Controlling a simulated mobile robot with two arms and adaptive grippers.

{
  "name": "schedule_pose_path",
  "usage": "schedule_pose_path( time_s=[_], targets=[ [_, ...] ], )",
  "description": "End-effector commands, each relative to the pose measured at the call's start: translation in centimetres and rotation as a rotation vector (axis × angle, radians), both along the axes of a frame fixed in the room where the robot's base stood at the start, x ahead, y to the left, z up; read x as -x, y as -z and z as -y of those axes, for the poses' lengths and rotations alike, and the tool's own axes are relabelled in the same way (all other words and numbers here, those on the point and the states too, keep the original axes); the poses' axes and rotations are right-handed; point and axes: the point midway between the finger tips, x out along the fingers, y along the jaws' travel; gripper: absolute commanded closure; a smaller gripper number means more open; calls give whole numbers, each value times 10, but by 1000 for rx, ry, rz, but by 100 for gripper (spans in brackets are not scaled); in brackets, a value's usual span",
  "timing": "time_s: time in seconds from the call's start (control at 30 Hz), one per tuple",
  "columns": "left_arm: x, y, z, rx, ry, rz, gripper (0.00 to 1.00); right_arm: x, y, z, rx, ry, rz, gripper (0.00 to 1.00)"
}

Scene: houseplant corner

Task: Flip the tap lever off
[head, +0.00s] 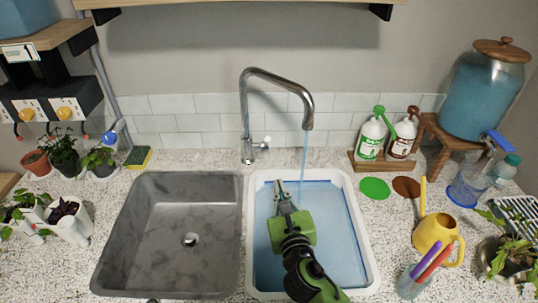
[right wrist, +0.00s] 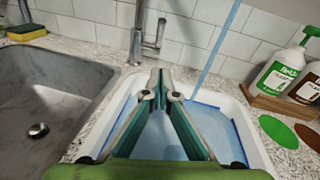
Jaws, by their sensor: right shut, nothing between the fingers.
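The chrome tap (head: 246,115) stands behind the sinks with its spout bent over the white basin (head: 366,240). A stream of water (head: 304,160) falls from the spout into the basin. The small tap lever (head: 263,144) is on the right side of the tap's base; it also shows in the right wrist view (right wrist: 159,32), sticking up beside the tap column (right wrist: 138,40). My right gripper (head: 280,186) is shut and empty over the basin, in front of the lever and apart from it. Its fingertips (right wrist: 160,76) point toward the tap. My left gripper is out of view.
A grey sink (head: 165,240) lies left of the basin. Two labelled bottles (head: 372,138) stand in a wooden rack at the right. A yellow watering can (head: 432,232) and potted plants (head: 62,150) stand at the sides. The counter around the tap base is clear.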

Motion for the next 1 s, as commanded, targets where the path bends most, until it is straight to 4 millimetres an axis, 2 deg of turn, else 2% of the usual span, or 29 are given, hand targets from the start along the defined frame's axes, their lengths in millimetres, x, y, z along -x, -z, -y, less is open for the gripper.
schedule_pose_path(
  time_s=[0.37, 0.53, 0.67, 1.0],
  targets=[
    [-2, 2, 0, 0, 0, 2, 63, 0, 2, 0, -1, 0, 0, 100],
    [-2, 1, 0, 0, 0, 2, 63, -10, 2, -1, -1, 1, 0, 100],
    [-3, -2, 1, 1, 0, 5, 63, -30, 3, -4, -2, 1, 0, 100],
    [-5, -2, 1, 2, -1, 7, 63, -99, 10, -14, -3, 2, 0, 100]
  ],
)
